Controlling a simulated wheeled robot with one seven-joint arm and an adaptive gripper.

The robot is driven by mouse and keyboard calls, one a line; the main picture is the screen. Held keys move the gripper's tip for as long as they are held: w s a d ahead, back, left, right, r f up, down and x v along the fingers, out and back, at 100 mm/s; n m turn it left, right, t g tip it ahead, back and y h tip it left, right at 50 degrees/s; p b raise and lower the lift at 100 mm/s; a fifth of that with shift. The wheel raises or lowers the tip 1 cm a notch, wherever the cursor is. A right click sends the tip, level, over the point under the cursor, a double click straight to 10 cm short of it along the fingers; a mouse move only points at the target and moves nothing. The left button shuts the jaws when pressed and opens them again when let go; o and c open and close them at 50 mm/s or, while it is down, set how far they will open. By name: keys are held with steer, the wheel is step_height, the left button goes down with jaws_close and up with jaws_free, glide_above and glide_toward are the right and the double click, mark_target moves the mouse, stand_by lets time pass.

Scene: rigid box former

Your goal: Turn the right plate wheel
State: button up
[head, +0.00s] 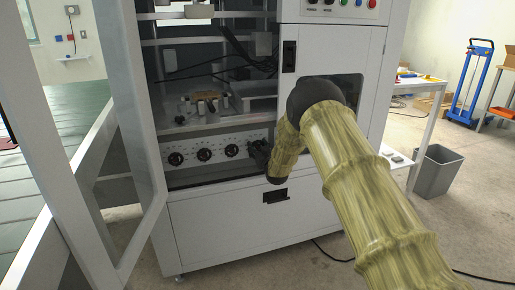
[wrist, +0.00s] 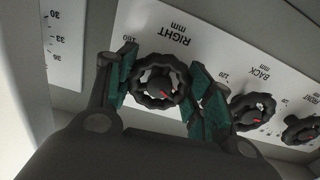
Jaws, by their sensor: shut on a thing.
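The right plate wheel (wrist: 140,90) is a dark, scalloped hand wheel with a red mark at its hub. It sits on a white panel under the upside-down label RIGHT mm. My gripper (wrist: 163,84) has its green-padded fingers on opposite sides of the wheel's rim, shut on it. In the head view my gripper (head: 260,153) is at the right end of the wheel panel (head: 190,146) and hides this wheel.
In the wrist view the BACK wheel (wrist: 253,110) and another wheel (wrist: 301,129) lie to the right, close to my right finger. In the head view several wheels (head: 204,154) line the panel inside the open cabinet. The open door (head: 145,230) stands at left.

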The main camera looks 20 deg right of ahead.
steer(key=n, duration=0.5)
steer(key=shift+s+d+f+n, duration=0.1)
steer(key=shift+f+n, duration=0.1)
steer(key=shift+n, duration=0.1)
stand_by(0.5)
steer(key=o, duration=1)
steer(key=shift+d, duration=0.1)
steer(key=shift+o, duration=0.2)
steer(key=shift+r, duration=0.1)
